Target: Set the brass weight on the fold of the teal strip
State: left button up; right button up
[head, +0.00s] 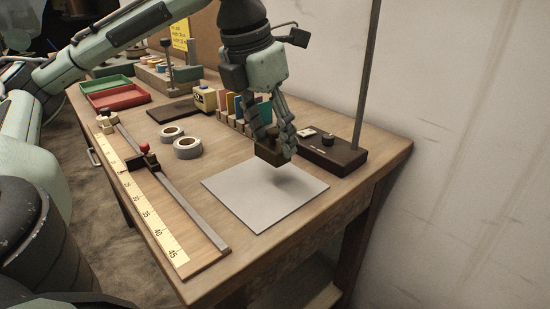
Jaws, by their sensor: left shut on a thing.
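My left gripper (275,143) points down over the white sheet (258,203) near the right end of the bench. It is shut on a dark brown block (268,154), which looks like the brass weight. The block hangs above the sheet's far edge, and a soft shadow lies on the sheet below it. No folded teal strip can be made out on the sheet. A blue-teal piece (265,112) stands in a row of coloured pieces just behind the gripper, partly hidden by its fingers. My right gripper is not in view.
A long ruler board (165,212) with a metal bar runs along the front left. Two tape rolls (187,148) lie beyond it. A dark base (330,155) with an upright post stands close right of the gripper. Red (118,97) and green trays sit at the far left.

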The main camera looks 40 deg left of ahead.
aim_at(272, 143)
pick_arm(q)
jog(key=shift+w+a+f, duration=0.25)
jog(key=shift+w+f, duration=0.15)
jog(key=shift+w, duration=0.3)
jog(key=shift+f, duration=0.4)
jog(key=shift+f+b, duration=0.45)
jog(key=shift+f, duration=1.1)
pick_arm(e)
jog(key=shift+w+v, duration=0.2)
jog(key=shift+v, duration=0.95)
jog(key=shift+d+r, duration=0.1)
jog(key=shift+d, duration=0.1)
pick_arm(q)
jog(key=shift+f, duration=0.2)
jog(key=o, duration=1.7)
jog(key=shift+c, duration=0.2)
jog(key=shift+r, duration=0.1)
